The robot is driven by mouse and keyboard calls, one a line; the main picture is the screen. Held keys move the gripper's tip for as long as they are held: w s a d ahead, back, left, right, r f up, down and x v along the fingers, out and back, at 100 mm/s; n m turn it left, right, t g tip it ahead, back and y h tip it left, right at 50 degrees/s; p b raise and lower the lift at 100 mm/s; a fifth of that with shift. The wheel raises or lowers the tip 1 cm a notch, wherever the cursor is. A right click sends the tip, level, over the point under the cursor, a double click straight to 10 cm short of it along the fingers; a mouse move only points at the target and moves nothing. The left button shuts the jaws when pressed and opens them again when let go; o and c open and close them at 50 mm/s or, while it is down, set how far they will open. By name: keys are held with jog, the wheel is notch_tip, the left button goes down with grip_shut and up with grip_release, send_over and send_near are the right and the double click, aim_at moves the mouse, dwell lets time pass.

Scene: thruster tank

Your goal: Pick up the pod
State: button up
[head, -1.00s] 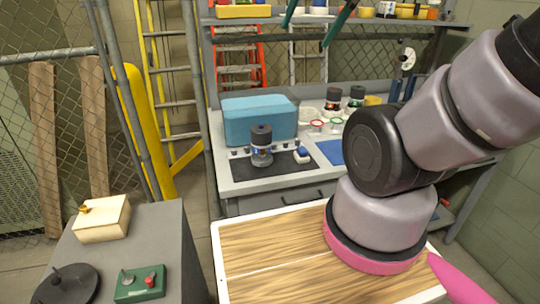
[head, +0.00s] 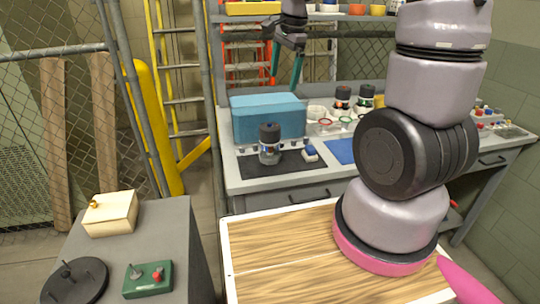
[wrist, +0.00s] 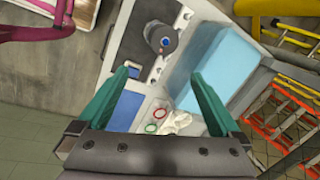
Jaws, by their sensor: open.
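A grey cylinder with a dark cap, which looks like the pod (head: 270,146), stands upright on a dark mat (head: 285,168) on the grey workbench, in front of a blue case. It also shows from above in the wrist view (wrist: 160,38), beyond my fingertips. My gripper (head: 285,82) is at the top of the head view, its two green fingers spread and pointing down, above and behind the blue case in the picture. In the wrist view my gripper (wrist: 159,76) has nothing between its fingers; the pod is apart from them.
The blue case (head: 268,118) stands directly behind the pod. A small blue-topped item (head: 310,153) lies to its right. Two dark-lidded jars (head: 343,97) and small dishes stand further right, near a blue pad (head: 340,151). A shelf (head: 340,17) spans the back.

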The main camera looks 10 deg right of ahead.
aim_at(269, 124)
jog(key=w+f+m, duration=0.1)
jog(key=f, duration=0.3)
jog(key=w+a+f+m+g, duration=0.1)
jog(key=w+f, duration=0.1)
jog(key=f, duration=0.3)
jog(key=w+a+f+m+g+h, duration=0.1)
jog(key=f+m, duration=0.1)
jog(key=f, duration=0.2)
jog(key=shift+w+a+f, duration=0.1)
jog(key=shift+w+f, duration=0.15)
jog(key=shift+f, duration=0.1)
notch_tip(269, 124, down, 6)
jog(key=shift+a+r, duration=0.1)
jog(key=shift+r, duration=0.1)
jog(key=shift+a+f, duration=0.2)
jog(key=shift+f, duration=1.25)
jog(key=shift+a+f, duration=0.15)
jog(key=shift+f, duration=1.3)
jog(key=c, duration=1.4)
notch_tip(269, 124, up, 10)
jog(key=shift+r, duration=0.1)
